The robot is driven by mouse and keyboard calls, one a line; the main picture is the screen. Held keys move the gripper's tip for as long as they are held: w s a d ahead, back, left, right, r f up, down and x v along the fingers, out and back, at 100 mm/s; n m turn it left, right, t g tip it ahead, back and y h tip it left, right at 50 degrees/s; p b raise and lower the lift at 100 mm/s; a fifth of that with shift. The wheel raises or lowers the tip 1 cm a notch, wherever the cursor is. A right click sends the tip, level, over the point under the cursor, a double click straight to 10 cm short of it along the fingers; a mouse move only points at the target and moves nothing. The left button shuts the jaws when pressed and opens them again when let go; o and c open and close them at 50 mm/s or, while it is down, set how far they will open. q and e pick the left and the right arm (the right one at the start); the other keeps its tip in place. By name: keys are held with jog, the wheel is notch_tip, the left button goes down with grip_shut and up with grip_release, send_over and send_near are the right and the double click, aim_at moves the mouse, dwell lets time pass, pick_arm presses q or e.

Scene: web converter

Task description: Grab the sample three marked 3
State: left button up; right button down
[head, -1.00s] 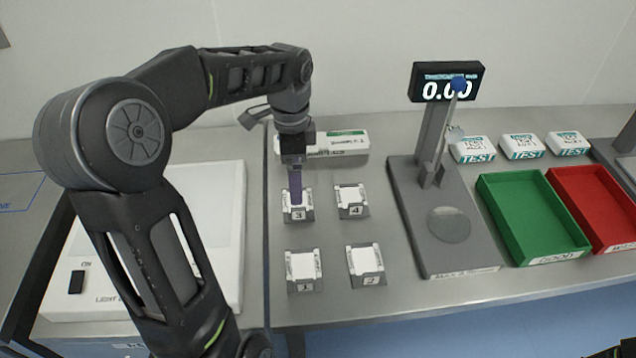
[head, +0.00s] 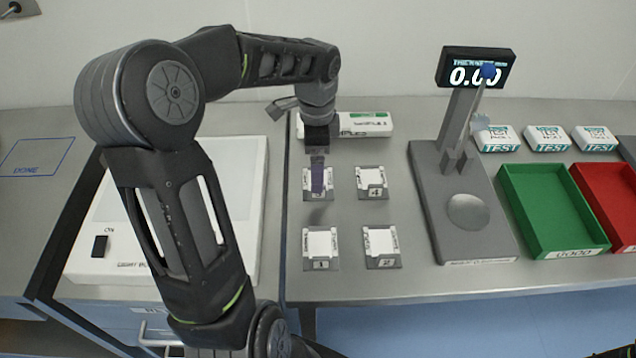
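Sample three is a white square piece in a small grey holder (head: 308,187), at the back left of a group of similar holders. My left gripper (head: 317,190) hangs down over it. Its purple finger covers the middle of the sample and part of the number label at the front. The fingers line up in this view, so I cannot tell whether they are apart, or whether they touch the sample. My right gripper is not in view.
Holder 4 (head: 372,181) stands to the right, with holder 1 (head: 321,245) and holder 2 (head: 381,243) in front. A long white box (head: 365,126) lies behind. A scale (head: 431,205), green tray (head: 550,214) and red tray (head: 603,207) stand right, a light box (head: 135,250) left.

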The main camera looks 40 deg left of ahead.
pick_arm(q)
notch_tip(320, 180, down, 5)
jog(key=shift+d+r+p, duration=0.1)
jog(key=shift+r+p, duration=0.05)
jog(key=shift+p, duration=0.35)
jog(key=shift+c, duration=0.3)
jog(key=c, duration=1)
jog(key=shift+w+r, duration=0.1)
notch_tip(320, 180, up, 10)
jog(key=shift+f+b, duration=0.1)
jog(key=shift+b, duration=0.6)
